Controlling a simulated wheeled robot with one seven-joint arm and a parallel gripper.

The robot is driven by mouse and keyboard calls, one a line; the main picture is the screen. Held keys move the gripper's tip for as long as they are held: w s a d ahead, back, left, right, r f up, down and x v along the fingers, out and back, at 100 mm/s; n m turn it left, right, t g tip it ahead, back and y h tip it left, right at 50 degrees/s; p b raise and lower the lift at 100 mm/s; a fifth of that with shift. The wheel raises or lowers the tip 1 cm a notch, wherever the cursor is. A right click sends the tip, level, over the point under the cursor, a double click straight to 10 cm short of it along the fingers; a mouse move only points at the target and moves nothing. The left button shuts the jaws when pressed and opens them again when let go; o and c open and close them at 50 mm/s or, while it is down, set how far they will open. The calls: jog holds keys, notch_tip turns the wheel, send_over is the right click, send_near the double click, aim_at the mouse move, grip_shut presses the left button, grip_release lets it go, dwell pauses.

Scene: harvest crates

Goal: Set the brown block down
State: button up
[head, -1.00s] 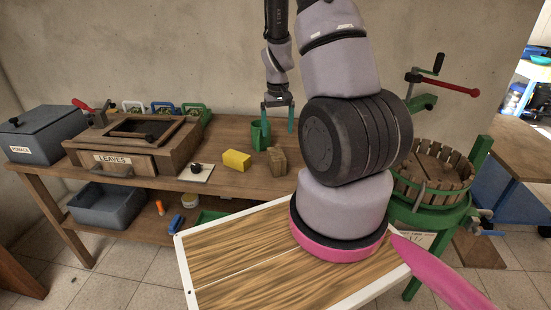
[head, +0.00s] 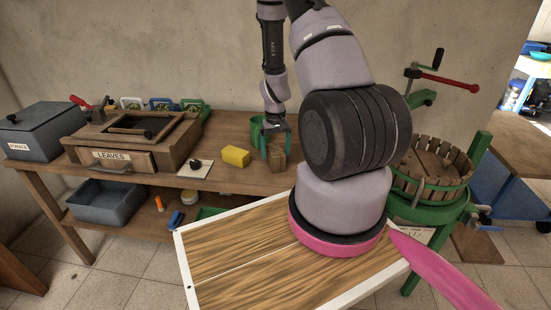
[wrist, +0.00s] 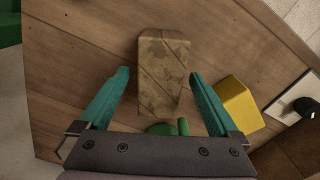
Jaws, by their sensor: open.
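The brown block (head: 277,163) stands on the wooden bench, and it also shows in the wrist view (wrist: 163,75) with a mottled face. My gripper (head: 276,147) is open above and around its upper part in the head view. In the wrist view my gripper (wrist: 160,75) has one green finger on each side of the block, with a gap on both sides. The fingers partly hide the block in the head view. I cannot tell how far down they reach beside it.
A yellow block (head: 236,156) lies left of the brown block, and shows in the wrist view (wrist: 238,103). A green cup (head: 257,128) stands just behind my gripper. A white card (head: 196,170) with a dark knob, a LEAVES box (head: 122,160) and a slatted press (head: 430,170) are farther off.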

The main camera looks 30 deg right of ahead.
grip_shut()
